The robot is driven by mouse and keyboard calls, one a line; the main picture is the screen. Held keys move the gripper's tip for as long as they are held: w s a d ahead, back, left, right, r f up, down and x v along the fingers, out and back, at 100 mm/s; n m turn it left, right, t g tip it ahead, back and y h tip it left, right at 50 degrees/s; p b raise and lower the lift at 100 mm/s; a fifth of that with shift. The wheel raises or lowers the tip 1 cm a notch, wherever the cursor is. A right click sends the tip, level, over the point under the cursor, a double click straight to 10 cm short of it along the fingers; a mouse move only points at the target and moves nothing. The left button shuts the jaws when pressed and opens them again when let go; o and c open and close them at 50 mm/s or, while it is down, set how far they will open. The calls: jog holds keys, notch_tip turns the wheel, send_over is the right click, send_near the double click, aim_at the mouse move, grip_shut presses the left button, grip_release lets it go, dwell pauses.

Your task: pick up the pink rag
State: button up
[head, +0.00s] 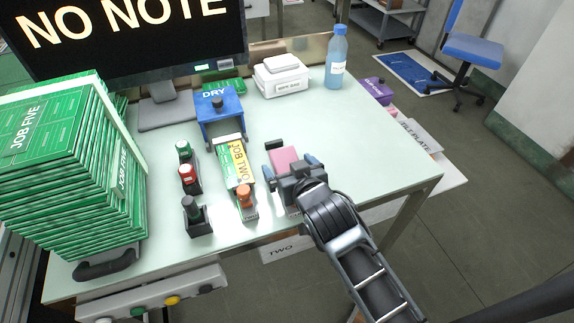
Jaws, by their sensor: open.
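The pink rag (284,157) lies on the pale table top (354,140), right of the green and yellow boards. It looks flat and roughly rectangular. My gripper (290,164) is over its near part, with a finger on either side of the rag. The gripper is open. The gripper body hides the near end of the rag, and I cannot tell whether the fingers touch it.
A board marked JOB TWO (237,163) and an orange-topped stamp (244,199) stand close left of my gripper. A blue box (220,113), a white box (281,77) and a blue bottle (336,58) stand behind. Green boards (62,160) are stacked left. The table's right side is clear.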

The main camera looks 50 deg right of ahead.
jog(key=c, duration=1.1)
jog(key=shift+r, duration=0.15)
